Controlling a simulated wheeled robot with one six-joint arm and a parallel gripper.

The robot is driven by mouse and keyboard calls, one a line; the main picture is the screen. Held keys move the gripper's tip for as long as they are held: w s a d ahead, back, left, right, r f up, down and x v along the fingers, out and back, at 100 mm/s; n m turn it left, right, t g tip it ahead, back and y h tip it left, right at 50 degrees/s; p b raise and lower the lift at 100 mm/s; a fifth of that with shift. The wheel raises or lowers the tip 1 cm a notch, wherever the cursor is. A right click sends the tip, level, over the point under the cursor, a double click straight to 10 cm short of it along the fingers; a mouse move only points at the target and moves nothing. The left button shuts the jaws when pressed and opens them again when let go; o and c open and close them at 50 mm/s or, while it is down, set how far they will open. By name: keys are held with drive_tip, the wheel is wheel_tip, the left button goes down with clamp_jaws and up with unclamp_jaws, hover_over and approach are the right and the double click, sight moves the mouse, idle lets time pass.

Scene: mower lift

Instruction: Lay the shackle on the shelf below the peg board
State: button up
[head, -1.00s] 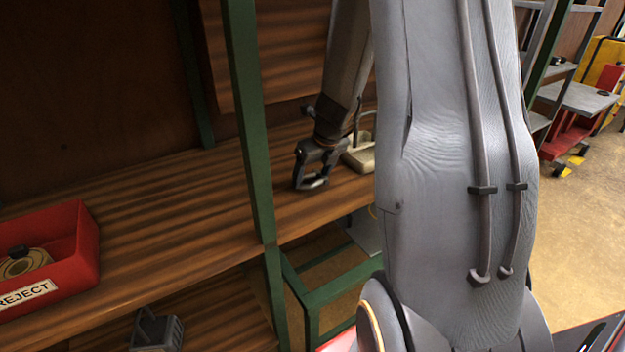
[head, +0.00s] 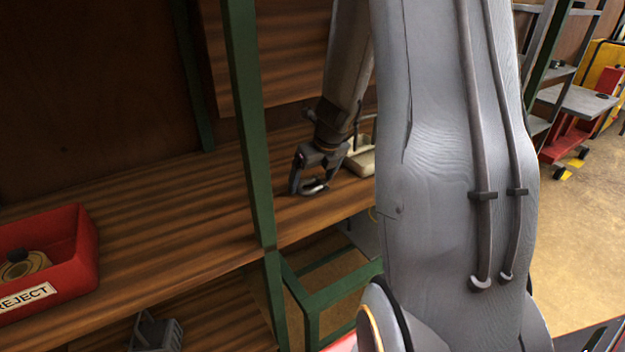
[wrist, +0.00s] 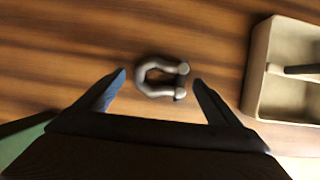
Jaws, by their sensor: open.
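The shackle (wrist: 150,72) is a grey metal bow with a pin across its right end. It lies flat on the wooden shelf (wrist: 95,40) in the wrist view. My gripper (wrist: 160,78) is open, with one finger on each side of the shackle and a gap to both. In the head view my gripper (head: 309,191) is low over the shelf, right of the green post. The shackle (head: 313,187) shows there as a small grey shape by the fingertips. Whether the fingers touch the shelf I cannot tell.
A cream tray (wrist: 262,75) with a dark rod in it stands right of the shackle. A green post (head: 250,130) rises at the shelf's front edge. A red REJECT bin (head: 75,255) with a round part stands at the left. Bare shelf lies between bin and post.

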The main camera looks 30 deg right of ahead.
drive_tip(key=p+v, duration=0.2)
drive_tip(key=v, duration=0.9)
drive_tip(key=shift+r+p, duration=0.25)
drive_tip(key=shift+p, duration=0.15)
drive_tip(key=shift+s, duration=0.2)
